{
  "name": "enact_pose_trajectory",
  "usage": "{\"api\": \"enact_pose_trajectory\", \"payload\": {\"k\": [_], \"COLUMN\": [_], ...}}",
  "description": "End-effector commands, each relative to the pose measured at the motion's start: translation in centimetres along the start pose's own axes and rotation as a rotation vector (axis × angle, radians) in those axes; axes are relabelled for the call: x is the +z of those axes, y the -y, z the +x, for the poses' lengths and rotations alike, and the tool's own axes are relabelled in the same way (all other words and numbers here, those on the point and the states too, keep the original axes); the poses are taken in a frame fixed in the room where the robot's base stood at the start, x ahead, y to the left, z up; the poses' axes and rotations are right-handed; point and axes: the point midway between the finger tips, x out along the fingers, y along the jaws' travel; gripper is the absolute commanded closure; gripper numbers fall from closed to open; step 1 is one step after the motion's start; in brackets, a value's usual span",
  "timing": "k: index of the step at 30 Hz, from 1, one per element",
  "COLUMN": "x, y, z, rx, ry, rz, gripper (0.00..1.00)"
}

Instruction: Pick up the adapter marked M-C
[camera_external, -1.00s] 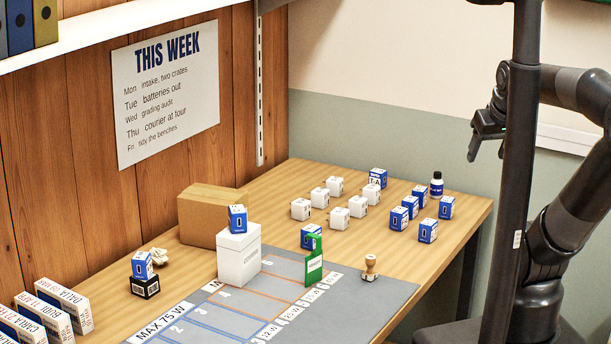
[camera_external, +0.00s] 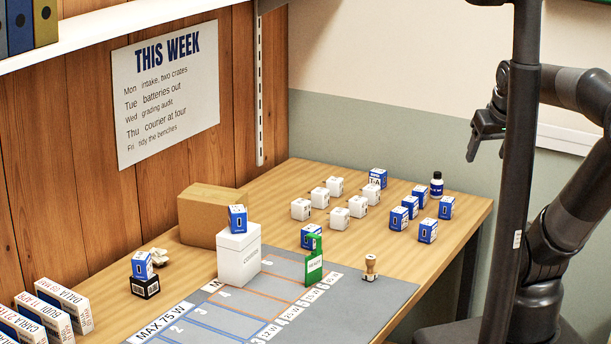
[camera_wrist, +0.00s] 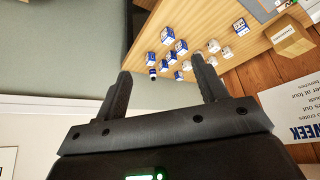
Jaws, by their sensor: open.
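Several small cube adapters stand on the wooden bench. A group of white cubes (camera_external: 340,218) stands in the middle, and a group of blue-and-white cubes (camera_external: 428,230) stands to the right. The letters on most cubes are too small to read, so I cannot tell which is M-C. One blue-and-white cube (camera_external: 378,177) at the back seems to carry a T-A label. My gripper (camera_external: 487,150) is open and empty, in the air to the right of the bench and above it. In the wrist view my gripper's fingers (camera_wrist: 163,90) are apart, with cubes (camera_wrist: 182,46) beyond them.
A grey mat (camera_external: 385,292) with marked lanes lies at the front. A white box (camera_external: 238,260) with a cube on top, a cardboard box (camera_external: 200,215), a green card (camera_external: 314,262), a stamp (camera_external: 370,267) and a dark bottle (camera_external: 437,184) stand on the bench.

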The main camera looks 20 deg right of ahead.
Motion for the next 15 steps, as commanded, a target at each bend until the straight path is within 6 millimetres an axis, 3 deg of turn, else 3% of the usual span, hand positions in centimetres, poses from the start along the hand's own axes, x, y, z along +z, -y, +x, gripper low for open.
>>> {"api": "enact_pose_trajectory", "payload": {"k": [7, 15], "x": [-1.5, -7.8], "y": [0.5, 3.3], "z": [0.2, 2.3], "rx": [-0.007, -0.034], "ry": [0.021, 0.104], "rz": [-0.027, -0.139], "gripper": [0.35, 0.35]}}
